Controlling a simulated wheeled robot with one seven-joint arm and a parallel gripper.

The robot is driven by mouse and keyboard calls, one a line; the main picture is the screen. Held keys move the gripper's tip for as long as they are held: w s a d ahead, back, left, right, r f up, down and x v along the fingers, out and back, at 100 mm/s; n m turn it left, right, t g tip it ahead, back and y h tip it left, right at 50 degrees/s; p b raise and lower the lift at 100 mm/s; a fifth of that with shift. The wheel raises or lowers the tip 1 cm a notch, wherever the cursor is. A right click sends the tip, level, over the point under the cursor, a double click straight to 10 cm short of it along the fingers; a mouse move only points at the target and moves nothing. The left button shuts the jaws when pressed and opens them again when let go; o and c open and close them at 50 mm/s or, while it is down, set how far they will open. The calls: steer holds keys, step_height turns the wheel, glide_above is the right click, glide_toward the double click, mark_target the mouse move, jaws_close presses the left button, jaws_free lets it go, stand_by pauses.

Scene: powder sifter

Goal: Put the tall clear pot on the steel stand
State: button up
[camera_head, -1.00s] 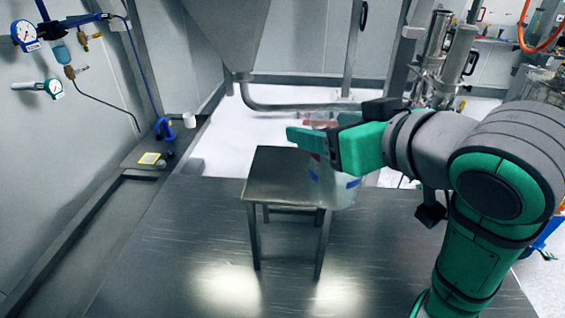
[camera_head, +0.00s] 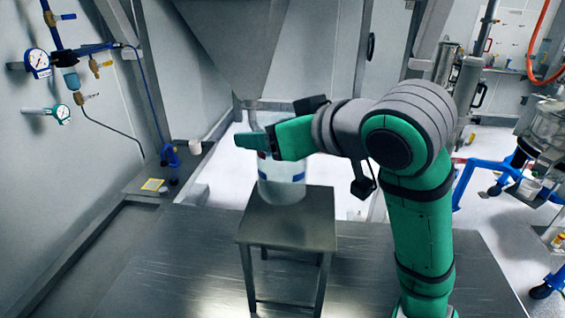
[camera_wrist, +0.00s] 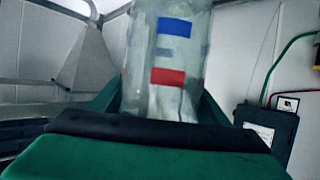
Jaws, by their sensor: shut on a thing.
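The tall clear pot (camera_head: 283,190) has blue and red marks and hangs upright in my gripper (camera_head: 256,150) in the head view. In the wrist view the pot (camera_wrist: 168,60) stands between the two green fingers, with a blue and a red patch facing me. My gripper is shut on it. The steel stand (camera_head: 300,228) is a small square-topped table with thin legs. The pot's lower end shows over the stand's back left part. I cannot tell whether it touches the top. My gripper and arm hide part of the pot's upper side.
A steel hopper (camera_head: 225,45) with a spout hangs behind the pot, close to it. The stand is on a wide steel platform (camera_head: 400,270). Gauges and hoses (camera_head: 60,70) are on the left wall. A white cup (camera_head: 195,147) sits on the left ledge.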

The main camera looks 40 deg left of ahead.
steer(key=w+a+f, duration=0.1)
steer(key=w+f, duration=0.3)
steer(key=f, duration=0.5)
steer(key=shift+w+a, duration=0.25)
steer(key=shift+a, duration=0.05)
steer(key=o, duration=1.4)
steer(key=shift+s, duration=0.1)
steer(key=shift+d, duration=0.1)
steer(key=v, duration=1.2)
steer(key=shift+r, duration=0.15)
